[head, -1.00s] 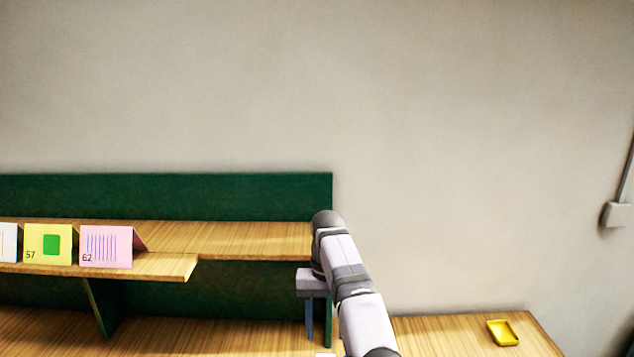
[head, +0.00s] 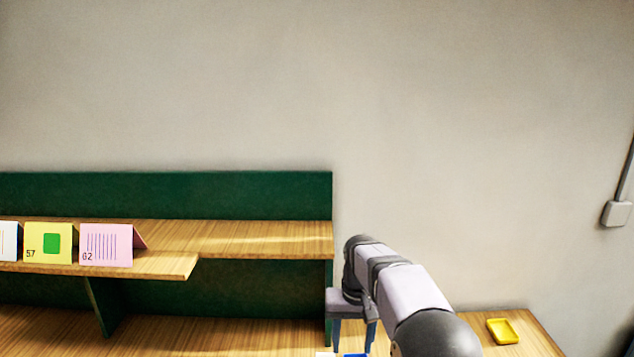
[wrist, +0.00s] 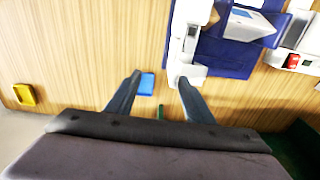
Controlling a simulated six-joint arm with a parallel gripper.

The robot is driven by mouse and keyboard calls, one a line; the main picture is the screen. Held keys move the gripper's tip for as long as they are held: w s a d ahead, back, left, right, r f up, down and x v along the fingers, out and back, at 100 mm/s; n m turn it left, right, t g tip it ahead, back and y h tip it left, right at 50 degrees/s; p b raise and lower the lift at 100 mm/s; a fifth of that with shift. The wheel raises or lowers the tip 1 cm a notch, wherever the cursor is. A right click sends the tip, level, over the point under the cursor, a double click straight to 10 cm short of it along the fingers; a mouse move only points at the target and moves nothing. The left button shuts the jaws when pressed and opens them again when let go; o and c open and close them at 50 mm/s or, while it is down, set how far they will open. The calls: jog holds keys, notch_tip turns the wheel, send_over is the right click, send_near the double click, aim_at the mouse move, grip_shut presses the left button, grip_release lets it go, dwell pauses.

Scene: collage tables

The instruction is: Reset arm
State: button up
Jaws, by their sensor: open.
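My gripper (head: 353,342) hangs fingers-down at the right end of the green-backed shelf in the head view, low over the wooden table. In the wrist view its two fingers (wrist: 157,92) are spread apart with nothing held between them. Below and between the fingers lie a small blue tray (wrist: 147,84) and part of a white device (wrist: 185,45). The blue tray's edge also shows at the bottom of the head view (head: 355,355).
A wooden shelf (head: 265,238) holds folded cards, including a yellow one (head: 35,240) and a pink one (head: 105,245). A yellow tray (head: 502,331) lies at the table's right.

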jog(key=s+d+f+b, duration=0.2)
jog(key=s+f, duration=0.3)
jog(key=s, duration=0.4)
jog(key=s+d+f+b, duration=0.2)
jog(key=s+f+b, duration=0.2)
jog(key=s, duration=0.6)
jog(key=s+d+f+b, duration=0.2)
jog(key=s+f, duration=0.4)
jog(key=s, duration=0.4)
jog(key=shift+s+d+f+g+b, duration=0.15)
jog(key=shift+s+d+g+b, duration=0.15)
jog(key=shift+b, duration=0.6)
